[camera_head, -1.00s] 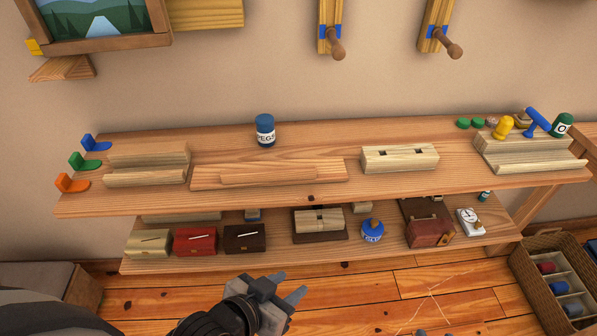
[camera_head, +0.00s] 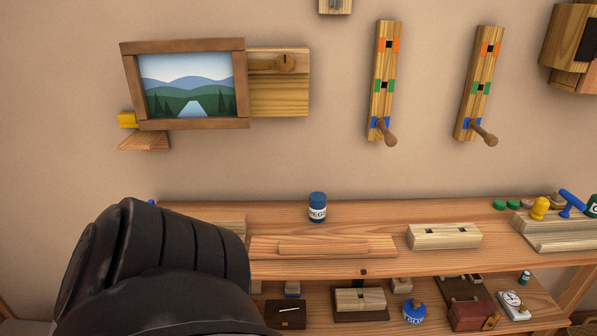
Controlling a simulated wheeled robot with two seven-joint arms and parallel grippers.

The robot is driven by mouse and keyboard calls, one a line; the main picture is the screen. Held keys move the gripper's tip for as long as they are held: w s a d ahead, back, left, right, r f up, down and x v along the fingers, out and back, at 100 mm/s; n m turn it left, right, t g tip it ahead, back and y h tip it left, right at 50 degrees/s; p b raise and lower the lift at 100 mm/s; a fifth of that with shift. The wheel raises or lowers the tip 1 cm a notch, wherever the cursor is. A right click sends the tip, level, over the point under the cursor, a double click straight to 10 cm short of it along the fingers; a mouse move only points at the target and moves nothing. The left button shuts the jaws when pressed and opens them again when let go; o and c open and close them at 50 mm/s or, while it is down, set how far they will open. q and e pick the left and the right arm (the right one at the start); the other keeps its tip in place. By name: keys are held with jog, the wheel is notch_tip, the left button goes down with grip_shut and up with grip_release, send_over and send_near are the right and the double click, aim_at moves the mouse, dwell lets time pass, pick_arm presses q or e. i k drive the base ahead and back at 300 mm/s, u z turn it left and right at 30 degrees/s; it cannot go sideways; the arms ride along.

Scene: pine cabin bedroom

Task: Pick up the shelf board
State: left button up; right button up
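A long, flat pale-wood board (camera_head: 375,246), which looks like the shelf board, lies on the upper bench top (camera_head: 330,268). Nothing grips the board. A large dark part of my arm fills the lower left and hides the left end of the bench. Neither my left nor my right gripper shows.
A blue pegs jar (camera_head: 317,208) stands behind the board, and a slotted wood block (camera_head: 444,236) sits to its right. Two wall rails (camera_head: 383,101) (camera_head: 480,102) with pegs hang above. A framed picture (camera_head: 188,84) hangs at left.

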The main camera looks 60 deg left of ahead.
aim_at(333, 246)
jog(key=k, duration=0.8)
jog(key=u, duration=1.95)
jog(key=i, duration=0.45)
jog(key=u, duration=0.1)
